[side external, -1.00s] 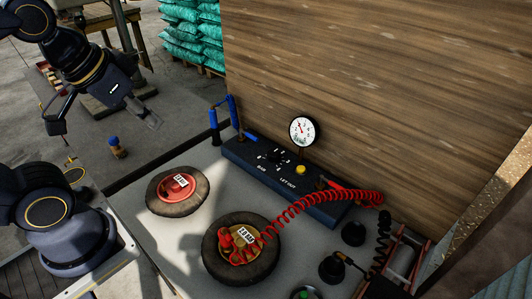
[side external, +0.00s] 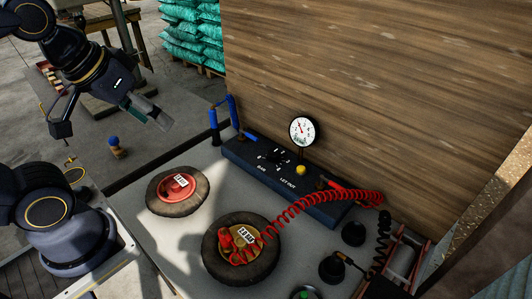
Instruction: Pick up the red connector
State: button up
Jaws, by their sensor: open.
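The red connector (side external: 227,240) lies on the yellow hub of the front wheel (side external: 212,268), at the end of a red coiled hose (side external: 310,204). Its exact outline is hard to tell against the hub and the red hose beside it. My gripper (side external: 113,126) is at the upper left with its two fingers spread wide and nothing between them. It is up and to the left of the connector, well apart from it.
A second wheel with a red hub (side external: 175,187) lies at the left of the grey bench. A dark control box (side external: 285,178) with a dial gauge (side external: 302,130) stands behind the wheels against a wooden wall (side external: 380,90). Black round parts (side external: 332,269) lie at the right.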

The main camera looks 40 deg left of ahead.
jog(key=w+d+f+n, duration=0.1)
jog(key=w+d+n, duration=0.1)
jog(key=n, duration=0.2)
jog(key=n+g, duration=0.2)
jog(key=g, duration=0.4)
send_over(225, 240)
jog(key=a, duration=0.2)
notch_tip(225, 240, down, 11)
jog(key=f, duration=1)
jog(key=shift+w+d+f, duration=0.2)
jog(key=shift+d+f, duration=0.05)
jog(key=shift+f, duration=0.05)
jog(key=shift+w+d+f, duration=0.1)
jog(key=shift+d+f, duration=0.05)
jog(key=shift+f, duration=1.3)
jog(key=shift+w+d+f, duration=0.1)
jog(key=shift+d+f, duration=0.05)
jog(key=shift+f, duration=1.3)
grip_shut()
